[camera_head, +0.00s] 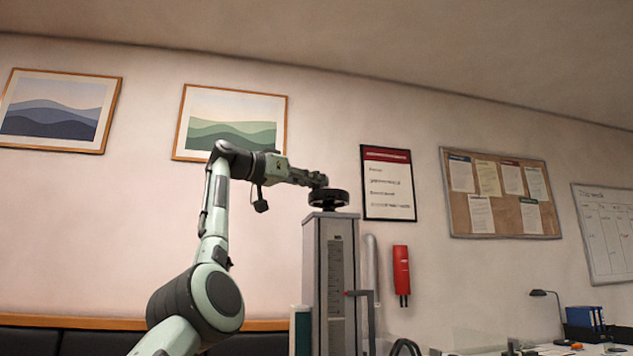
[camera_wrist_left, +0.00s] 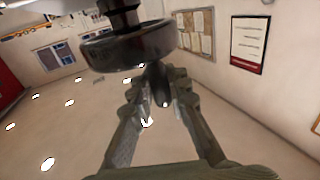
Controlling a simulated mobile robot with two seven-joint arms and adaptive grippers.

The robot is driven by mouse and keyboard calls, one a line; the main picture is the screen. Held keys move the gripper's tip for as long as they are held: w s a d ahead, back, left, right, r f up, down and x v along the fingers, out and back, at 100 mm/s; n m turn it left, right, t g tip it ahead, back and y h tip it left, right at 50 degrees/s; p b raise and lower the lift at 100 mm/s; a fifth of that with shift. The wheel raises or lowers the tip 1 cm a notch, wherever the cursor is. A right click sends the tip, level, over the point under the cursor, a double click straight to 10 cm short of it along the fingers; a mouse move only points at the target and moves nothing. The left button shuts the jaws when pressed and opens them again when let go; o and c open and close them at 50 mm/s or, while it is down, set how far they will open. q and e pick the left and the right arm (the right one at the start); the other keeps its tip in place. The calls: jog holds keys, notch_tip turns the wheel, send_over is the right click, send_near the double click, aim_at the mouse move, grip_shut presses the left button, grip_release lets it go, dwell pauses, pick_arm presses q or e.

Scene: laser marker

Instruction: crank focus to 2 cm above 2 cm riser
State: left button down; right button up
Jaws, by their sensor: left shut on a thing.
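A grey upright column (camera_head: 312,270) stands right of centre in the head view, with a ruled scale (camera_head: 336,275) on its front face. A black crank wheel (camera_head: 328,198) sits on its top. My left gripper (camera_head: 320,181) reaches in from the left at the wheel. In the left wrist view the dark wheel (camera_wrist_left: 130,46) fills the upper part, and a dark crank handle (camera_wrist_left: 157,84) projects from it between the fingers of my left gripper (camera_wrist_left: 158,98), which is shut on it. A red-tipped pointer (camera_head: 350,293) shows beside the scale; its reading is too small to tell. The riser is not visible. My right gripper is not in view.
A red handset-like object (camera_head: 401,270) and a framed notice (camera_head: 388,183) hang on the wall behind the column. A desk with a black lamp (camera_head: 546,294) and blue binders (camera_head: 583,316) stands at the lower right. The space above the wheel is clear.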

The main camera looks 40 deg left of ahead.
pick_arm(q)
jog(key=shift+a, duration=0.1)
jog(key=c, duration=1.4)
grip_release()
jog(key=shift+c, duration=0.2)
jog(key=v, duration=1.2)
